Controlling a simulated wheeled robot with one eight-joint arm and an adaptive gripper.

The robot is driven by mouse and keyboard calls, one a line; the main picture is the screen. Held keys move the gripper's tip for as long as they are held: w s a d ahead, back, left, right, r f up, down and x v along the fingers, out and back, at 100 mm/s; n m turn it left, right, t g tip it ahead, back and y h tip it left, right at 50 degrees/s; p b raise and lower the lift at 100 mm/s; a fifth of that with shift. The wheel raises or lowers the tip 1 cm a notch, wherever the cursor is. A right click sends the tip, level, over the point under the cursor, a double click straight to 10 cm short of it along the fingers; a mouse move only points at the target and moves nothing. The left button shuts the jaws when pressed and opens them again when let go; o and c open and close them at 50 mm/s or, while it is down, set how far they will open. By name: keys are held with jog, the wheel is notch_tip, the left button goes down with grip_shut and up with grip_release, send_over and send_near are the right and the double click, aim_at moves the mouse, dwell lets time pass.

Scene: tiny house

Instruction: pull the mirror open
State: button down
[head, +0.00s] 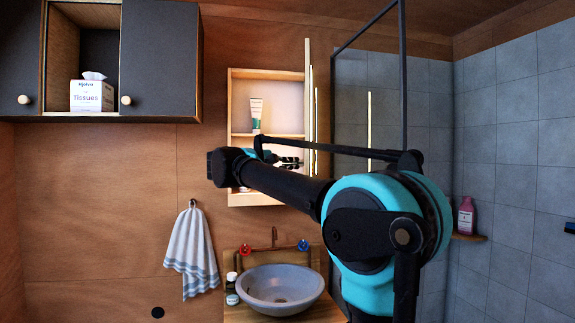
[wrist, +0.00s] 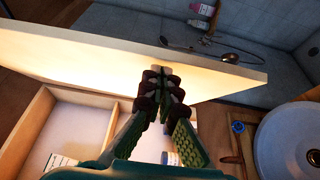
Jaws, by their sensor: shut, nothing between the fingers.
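The mirror door (head: 308,110) of the wall cabinet (head: 238,100) stands swung wide open, hinged on the right and seen nearly edge-on in the head view. Its lit inner face (wrist: 75,50) fills the upper left of the wrist view. My gripper (wrist: 158,78) is shut and empty, with its fingertips in front of the door's inner face. I cannot tell whether they touch it. In the head view my gripper (head: 290,162) shows small before the cabinet opening, partly hidden by my arm. The mirror's reflecting side is not clearly visible.
A white tube (head: 256,113) stands on the cabinet's shelf. Below are a round sink (head: 280,289) with a faucet and a small bottle (head: 231,281). A towel (head: 194,250) hangs at left. A glass shower panel (head: 365,100) stands right of the door.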

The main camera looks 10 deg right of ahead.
jog(key=shift+d, duration=0.1)
jog(key=s+d+n+t+y, duration=0.1)
jog(key=s+d+n+t, duration=0.1)
jog(key=d, duration=1)
jog(key=shift+s+d+n+t+y, duration=0.3)
jog(key=shift+s+t+y, duration=0.1)
jog(key=shift+s+t, duration=0.5)
jog(key=shift+s, duration=0.1)
